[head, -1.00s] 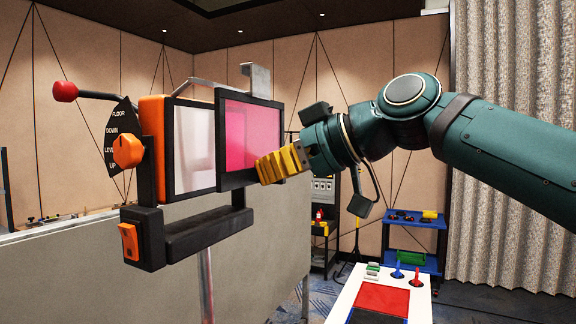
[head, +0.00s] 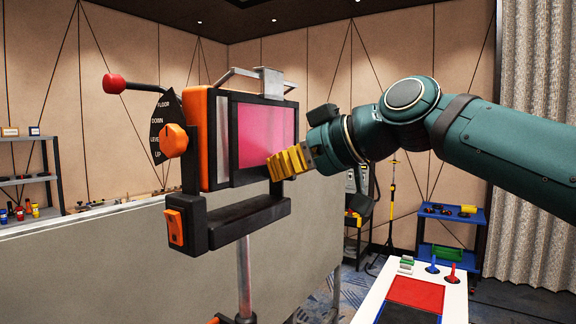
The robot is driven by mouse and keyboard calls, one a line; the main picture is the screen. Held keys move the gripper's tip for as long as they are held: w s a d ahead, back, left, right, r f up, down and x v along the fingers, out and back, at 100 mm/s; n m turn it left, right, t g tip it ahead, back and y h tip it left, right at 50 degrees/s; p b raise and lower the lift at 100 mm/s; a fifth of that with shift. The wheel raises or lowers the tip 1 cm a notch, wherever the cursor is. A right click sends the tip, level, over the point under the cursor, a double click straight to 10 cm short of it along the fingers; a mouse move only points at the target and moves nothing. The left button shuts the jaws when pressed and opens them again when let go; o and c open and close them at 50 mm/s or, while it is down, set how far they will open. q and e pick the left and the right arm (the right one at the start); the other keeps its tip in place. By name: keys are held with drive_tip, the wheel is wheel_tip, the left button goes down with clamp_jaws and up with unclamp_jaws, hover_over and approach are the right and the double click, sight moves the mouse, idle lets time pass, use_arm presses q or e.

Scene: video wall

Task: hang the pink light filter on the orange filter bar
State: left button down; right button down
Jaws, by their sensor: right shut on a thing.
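The pink light filter (head: 265,134) is a pink pane in a black frame with a grey hook (head: 270,83) on top. It stands upright in front of the lamp's pale face (head: 223,140), leaving a strip of it bare at the left. My right gripper (head: 287,163), with yellow fingers, is shut on the filter's lower right edge. A grey bar (head: 236,74) runs along the top of the orange-sided lamp (head: 204,115). The hook overlaps this bar in the picture; I cannot tell whether it rests on it. No separate orange bar shows. My left gripper is not in view.
The lamp has a black yoke (head: 240,222), an orange knob (head: 174,140) and a red-tipped lever (head: 114,84) at the left. A grey panel (head: 100,265) stands behind it. A white table with a red pad (head: 415,294) is at the lower right.

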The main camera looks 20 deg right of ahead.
idle(0.3)
drive_tip(key=c, duration=1.1)
unclamp_jaws()
drive_tip(key=shift+o, duration=0.2)
drive_tip(key=v, duration=1.2)
drive_tip(key=shift+f, duration=0.1)
